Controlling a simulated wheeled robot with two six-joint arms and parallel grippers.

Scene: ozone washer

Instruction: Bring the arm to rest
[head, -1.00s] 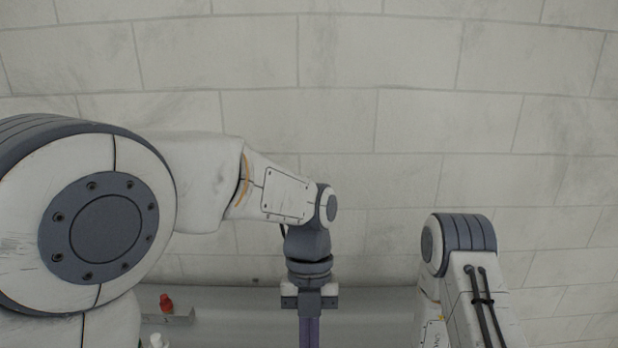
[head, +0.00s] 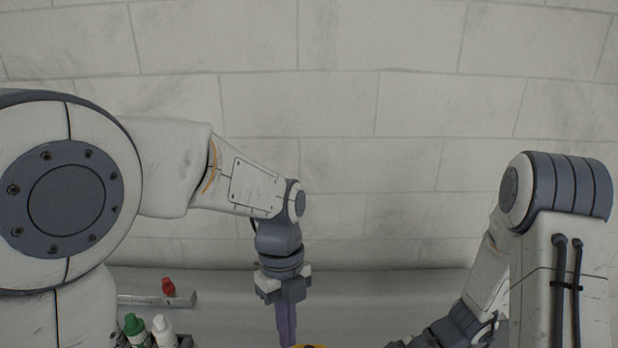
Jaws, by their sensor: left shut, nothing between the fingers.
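My left arm comes in from the left, and its gripper (head: 286,325) hangs down at the lower middle of the head view. Its long purple-grey fingers are shut together with nothing between them. The fingertips reach close to the bottom edge of the picture, by a small yellow thing (head: 308,346) that is mostly cut off there. My right arm stands at the right, bent downward, with its wrist low in the picture. The right gripper's fingers are not in view.
A pale counter (head: 350,285) runs along the tiled wall (head: 400,100). At the left are a small red-topped item (head: 168,286) on a grey ledge (head: 150,299), a green-capped bottle (head: 136,328) and a white-capped bottle (head: 162,328). The counter between the arms looks clear.

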